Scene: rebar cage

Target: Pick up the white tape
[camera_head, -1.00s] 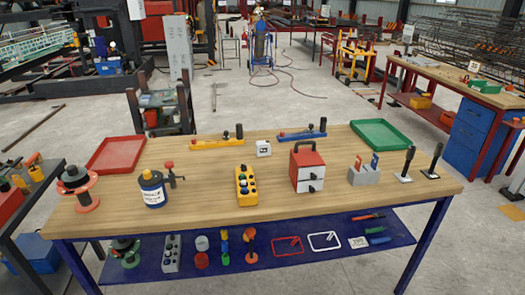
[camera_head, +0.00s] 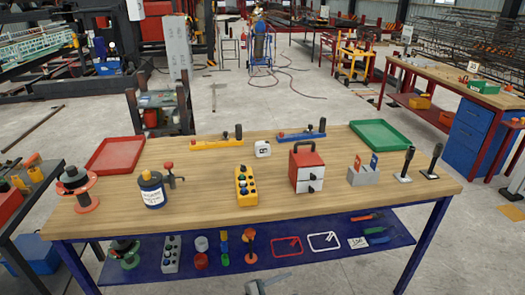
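A small white block-shaped thing with dark marks (camera_head: 263,149), which looks like the white tape, stands on the wooden tabletop (camera_head: 215,190) behind the yellow button box. It is too small to read clearly. Part of a grey gripper (camera_head: 266,284) shows at the bottom edge of the picture, in front of the table and well apart from the white tape. Most of it is cut off, so I cannot tell which arm it belongs to or whether it is open or shut. No other gripper shows.
A yellow button box (camera_head: 247,187), a red-and-white drawer box (camera_head: 307,170) and a blue-and-white can (camera_head: 152,190) stand near the tape. Yellow (camera_head: 215,144) and blue (camera_head: 300,136) tools lie behind it. A red tray (camera_head: 115,155) and a green tray (camera_head: 387,135) flank the tabletop. A blue lower shelf (camera_head: 335,260) holds several items.

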